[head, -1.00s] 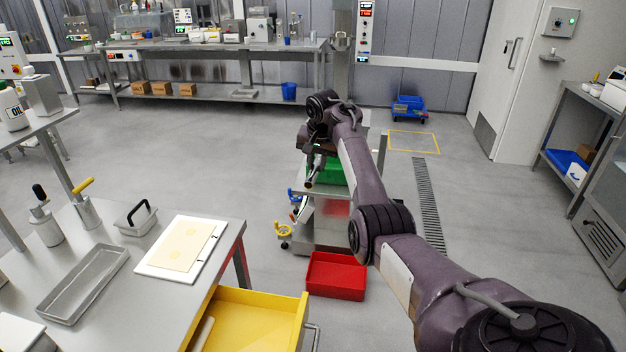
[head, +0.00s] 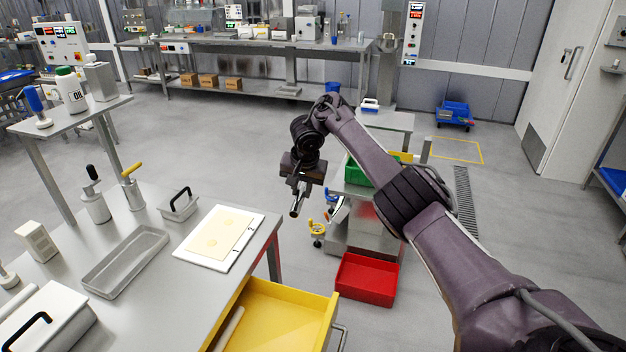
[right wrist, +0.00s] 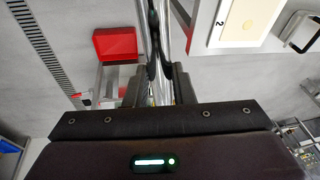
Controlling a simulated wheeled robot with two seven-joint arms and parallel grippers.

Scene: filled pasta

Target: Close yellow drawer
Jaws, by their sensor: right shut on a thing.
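The yellow drawer (head: 285,315) is pulled out of the steel worktable's right side, at the bottom of the head view. Its metal handle (head: 341,337) is on its right outer face, partly cut off. A pale rod-like thing (head: 230,327) lies inside it. My right gripper (head: 297,200) is in the air beyond the drawer and left of the cart. It is shut on a slim shiny metal thing (right wrist: 160,35), which points forward from the fingers in the right wrist view; its full shape is unclear. My left gripper is not in view.
The worktable (head: 190,275) carries a board with a pale dough sheet (head: 222,234), a tray (head: 125,262) and lidded pans. A red bin (head: 366,280) is on the floor by a cart (head: 350,232) with a green bin (head: 357,172).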

